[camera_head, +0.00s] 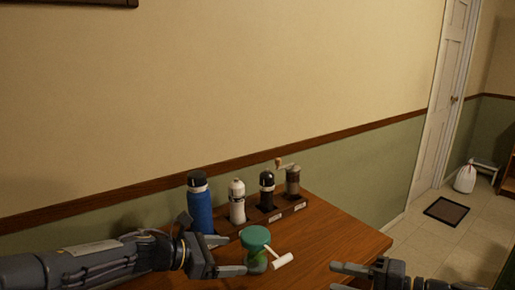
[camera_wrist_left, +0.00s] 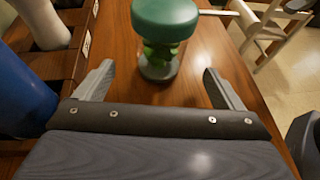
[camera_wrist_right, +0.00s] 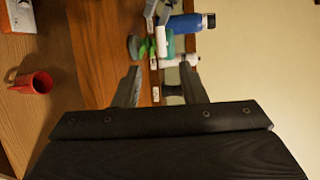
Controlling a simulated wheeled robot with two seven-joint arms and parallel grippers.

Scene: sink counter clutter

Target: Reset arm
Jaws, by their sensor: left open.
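My left gripper (camera_head: 222,252) is open over the table, and it also shows in the left wrist view (camera_wrist_left: 158,72). A clear jar with a green lid (camera_head: 256,238) and green leaves inside stands upright just ahead of its fingers. The jar (camera_wrist_left: 165,25) appears between the spread fingertips in the left wrist view, with no visible contact. My right gripper (camera_head: 335,277) is low at the table's right side in the head view. Its fingers (camera_wrist_right: 160,72) are spread and empty in the right wrist view.
A rack (camera_head: 272,218) along the wall holds a blue bottle (camera_head: 200,211), a white bottle (camera_head: 237,206), a black-topped bottle (camera_head: 267,192) and a grinder (camera_head: 292,182). A red mug (camera_wrist_right: 34,83) shows in the right wrist view. The table's right end is clear.

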